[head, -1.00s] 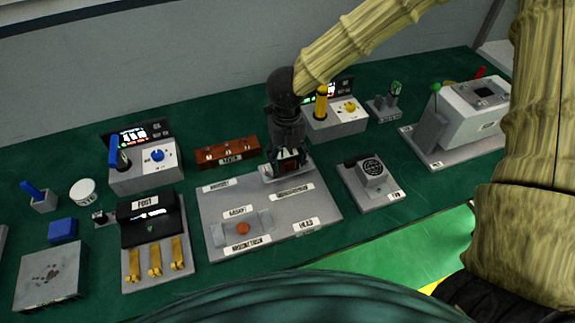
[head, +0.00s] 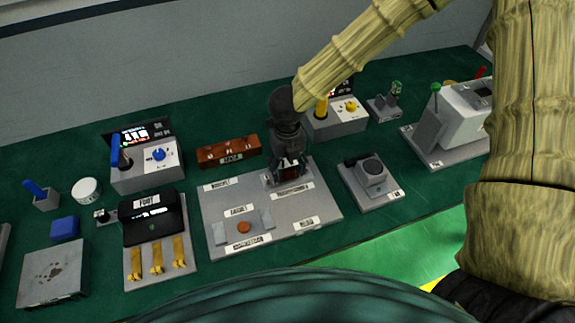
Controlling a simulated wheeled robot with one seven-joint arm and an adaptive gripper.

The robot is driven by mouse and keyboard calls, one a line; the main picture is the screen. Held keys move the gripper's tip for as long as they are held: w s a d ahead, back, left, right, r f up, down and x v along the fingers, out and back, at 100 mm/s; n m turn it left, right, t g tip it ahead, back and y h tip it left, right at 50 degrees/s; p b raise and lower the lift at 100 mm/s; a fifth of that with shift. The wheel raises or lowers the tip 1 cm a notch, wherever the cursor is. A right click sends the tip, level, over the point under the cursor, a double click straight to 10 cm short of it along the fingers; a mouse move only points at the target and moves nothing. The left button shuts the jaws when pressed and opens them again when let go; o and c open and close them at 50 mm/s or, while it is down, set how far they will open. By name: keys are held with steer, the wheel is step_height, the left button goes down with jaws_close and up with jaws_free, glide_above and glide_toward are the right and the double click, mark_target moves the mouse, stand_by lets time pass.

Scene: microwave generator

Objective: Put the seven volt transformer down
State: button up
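A grey board (head: 284,222) with several white labels lies on the green bench in the middle of the head view. My gripper (head: 291,176) points down over the board's back right part, near its long label. Its dark fingers are around a small dark block with a reddish face (head: 292,172), which appears to be the transformer. No voltage mark is readable on it. The fingers hide most of the block, and I cannot tell whether its underside touches the board. A round orange button (head: 244,227) sits at the board's front left.
A brown labelled block (head: 229,151) stands behind the board. A blue-lever console (head: 146,165) and a black unit with yellow levers (head: 155,225) stand to the left. A grey device (head: 371,180) stands to the right, with a larger grey machine (head: 452,123) beyond.

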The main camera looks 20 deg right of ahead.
mark_target(287, 165)
steer(key=o, duration=0.4)
steer(key=shift+c, duration=0.2)
step_height(287, 165, up, 12)
steer(key=b, duration=0.1)
steer(key=shift+r, duration=0.15)
stand_by(0.5)
